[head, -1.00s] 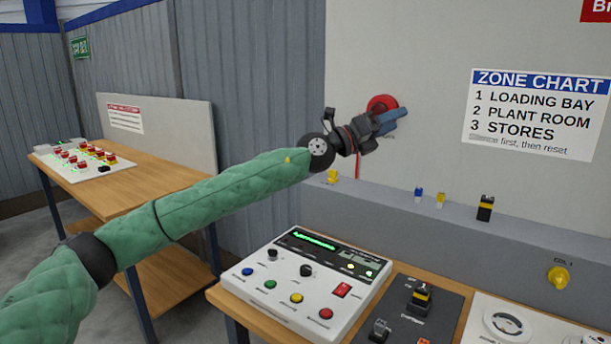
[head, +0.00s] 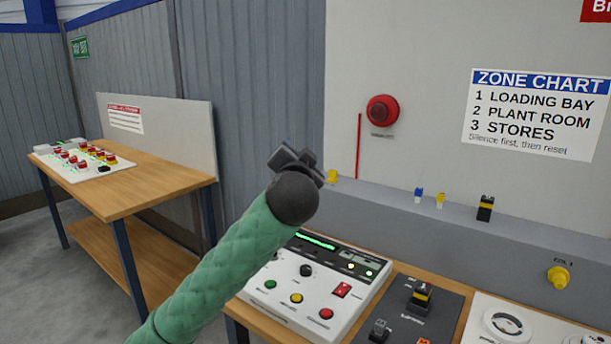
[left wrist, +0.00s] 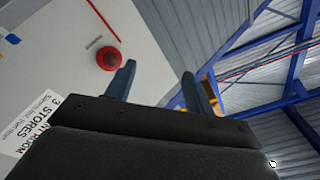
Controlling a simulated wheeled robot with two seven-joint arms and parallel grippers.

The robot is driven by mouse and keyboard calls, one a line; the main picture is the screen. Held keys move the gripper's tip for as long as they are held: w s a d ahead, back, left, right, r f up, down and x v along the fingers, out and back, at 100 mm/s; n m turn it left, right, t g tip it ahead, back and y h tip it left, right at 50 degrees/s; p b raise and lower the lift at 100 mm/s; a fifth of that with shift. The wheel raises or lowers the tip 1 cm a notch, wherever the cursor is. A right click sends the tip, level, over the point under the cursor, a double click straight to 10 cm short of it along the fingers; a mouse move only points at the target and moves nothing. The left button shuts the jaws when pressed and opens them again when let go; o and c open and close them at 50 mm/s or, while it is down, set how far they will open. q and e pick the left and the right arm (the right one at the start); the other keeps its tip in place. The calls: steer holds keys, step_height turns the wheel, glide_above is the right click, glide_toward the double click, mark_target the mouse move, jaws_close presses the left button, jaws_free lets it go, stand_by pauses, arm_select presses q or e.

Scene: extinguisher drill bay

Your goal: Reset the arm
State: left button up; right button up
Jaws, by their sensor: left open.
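My left arm comes in from the bottom of the head view, and its gripper (head: 296,160) is up in front of the wall, above the white control panel (head: 335,290). The gripper is mostly hidden behind my dark wrist joint. In the left wrist view the two blue fingers (left wrist: 155,88) stand apart with nothing between them. A red round wall device (head: 382,111) is right of the gripper, apart from it; it also shows in the left wrist view (left wrist: 109,59). The panel has coloured buttons, a red switch (head: 341,290) and a lit green display. My right gripper is not in view.
A dark plate with a black and yellow switch (head: 420,297) lies right of the panel. A grey ledge (head: 400,215) with small coloured parts and a yellow knob (head: 558,277) runs behind. A second wooden table (head: 120,190) stands left. A zone chart (head: 537,113) hangs on the wall.

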arm_select(q)
steer(key=s+a+f+n+g, duration=0.2)
steer(key=s+a+f+g, duration=0.35)
steer(key=f, duration=0.85)
steer(key=s+a+f+n+g+h, duration=0.1)
steer(key=s+a+f+g, duration=0.1)
steer(key=s+f, duration=0.9)
steer(key=s+a+f+n+g, duration=0.2)
steer(key=s+a+f+g, duration=0.3)
steer(key=f, duration=1.1)
steer(key=s+f+g, duration=0.2)
steer(key=s+f, duration=0.8)
steer(key=s, duration=0.3)
steer(key=s+f+n+g, duration=0.1)
steer(key=s+f+g, duration=0.1)
steer(key=s+f, duration=0.8)
steer(key=s+a, duration=0.1)
steer(key=s, duration=0.2)
steer(key=shift+n, duration=0.3)
steer(key=shift+d+g, duration=0.1)
steer(key=shift+g, duration=0.15)
